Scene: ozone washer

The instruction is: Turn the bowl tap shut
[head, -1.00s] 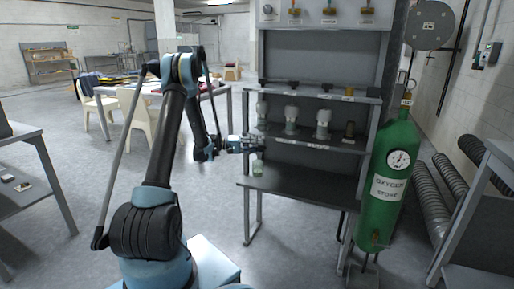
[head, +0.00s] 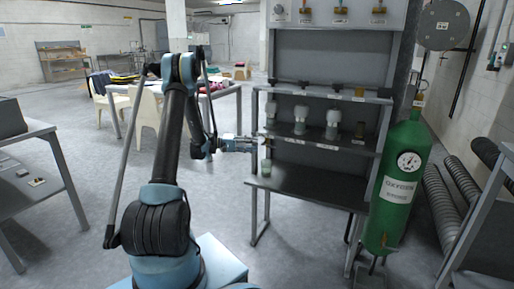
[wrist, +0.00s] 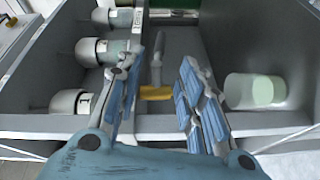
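A small tap with a yellow handle (wrist: 157,92) and a grey spout (wrist: 156,58) shows in the wrist view; I take it for the bowl tap. My gripper (wrist: 161,60) is open, with the handle in view between its two fingers. I cannot tell whether either finger touches it. In the head view my gripper (head: 256,145) is at the left end of the rack's lower shelf (head: 315,140). The tap cannot be made out clearly there.
A glass of pale green liquid (wrist: 255,91) stands right of the fingers in the wrist view, and on the bench (head: 310,185) in the head view (head: 266,167). Several grey-capped bottles (head: 300,125) stand on the shelf. A green oxygen cylinder (head: 395,215) stands at the right.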

